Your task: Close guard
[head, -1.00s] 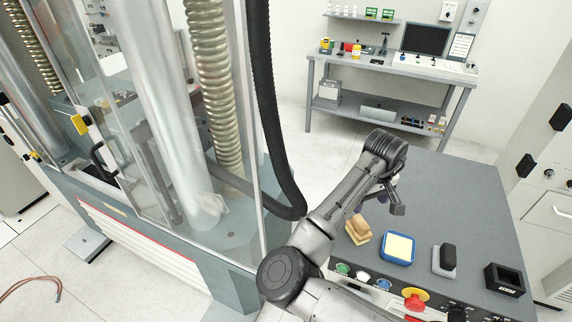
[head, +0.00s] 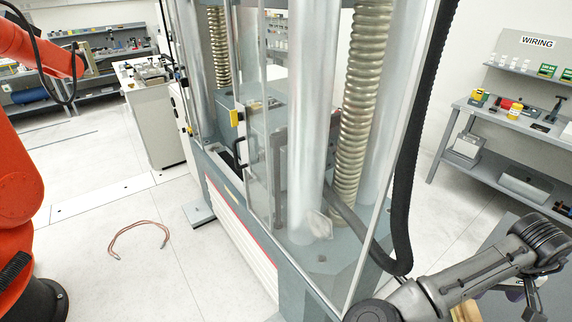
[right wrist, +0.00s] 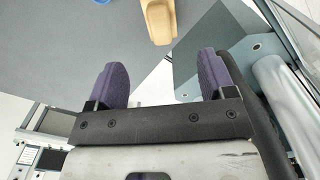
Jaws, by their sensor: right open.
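The clear guard panel (head: 262,165) stands upright on the front of the tall testing machine, with a yellow block (head: 237,117) and a black handle (head: 238,153) near its left edge. From this angle I cannot tell how far the guard is open. My right gripper (head: 535,290) is at the lower right of the head view, over the grey bench and well apart from the guard. In the right wrist view its purple fingers (right wrist: 162,77) are spread, with nothing between them. My left gripper is not in view.
A thick black hose (head: 407,170) hangs at the machine's right side. An orange robot arm (head: 20,160) stands at the left. A copper-coloured cable (head: 138,230) lies on the floor. A tan block (right wrist: 160,20) is ahead of my right fingers. Floor left of the machine is mostly clear.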

